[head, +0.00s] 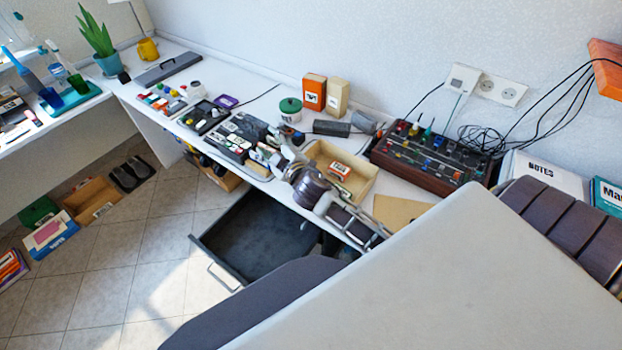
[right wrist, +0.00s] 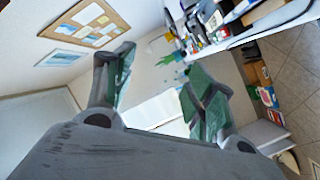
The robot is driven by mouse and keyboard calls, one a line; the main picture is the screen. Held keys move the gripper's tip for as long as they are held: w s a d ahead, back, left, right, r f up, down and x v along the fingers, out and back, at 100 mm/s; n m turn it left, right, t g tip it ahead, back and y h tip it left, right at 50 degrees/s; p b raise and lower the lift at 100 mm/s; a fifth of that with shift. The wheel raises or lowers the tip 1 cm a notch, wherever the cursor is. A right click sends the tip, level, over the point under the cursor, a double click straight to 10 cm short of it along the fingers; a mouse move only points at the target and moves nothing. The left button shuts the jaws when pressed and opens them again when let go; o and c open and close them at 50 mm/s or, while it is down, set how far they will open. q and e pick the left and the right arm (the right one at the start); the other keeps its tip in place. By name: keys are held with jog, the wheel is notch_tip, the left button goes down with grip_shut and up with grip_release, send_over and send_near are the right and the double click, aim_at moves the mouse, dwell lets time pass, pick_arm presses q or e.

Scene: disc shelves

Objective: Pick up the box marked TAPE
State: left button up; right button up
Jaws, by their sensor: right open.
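No box label reads clearly as TAPE from here. A small orange-and-white box (head: 339,170) lies in a shallow wooden tray (head: 368,181) on the white desk. An orange box (head: 313,91) and a cream box (head: 337,98) stand upright against the back wall, their labels too small to read. My right gripper (head: 264,158) is open over the desk's front part, left of the wooden tray and beside a dark tray of small items. The right wrist view shows its two fingers (right wrist: 160,88) spread apart with nothing between them. My left gripper is not in view.
A dark drawer (head: 222,262) stands open below the desk's front edge. A mixer-like console (head: 432,157) with cables sits right of the wooden tray. A green-lidded jar (head: 290,108) and grey blocks stand behind the gripper. A plant (head: 98,38) stands far left.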

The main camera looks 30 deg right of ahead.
jog(key=a+r+n+g+y, duration=0.4)
jog(key=a+r+n+y, duration=0.6)
jog(key=a+n+y, duration=0.75)
jog(key=s+d+f+n+g+h, duration=0.2)
jog(key=d+f+n+g+h, duration=0.25)
jog(key=f+n+g, duration=0.6)
jog(key=d+f+n+h, duration=0.3)
jog(key=d+f+h, duration=0.15)
jog(key=d, duration=0.25)
jog(key=d+g+h+b, duration=0.1)
jog(key=d+h, duration=0.7)
jog(key=d, duration=1)
jog(key=shift+s+r+g, duration=0.3)
jog(key=shift+g, duration=0.25)
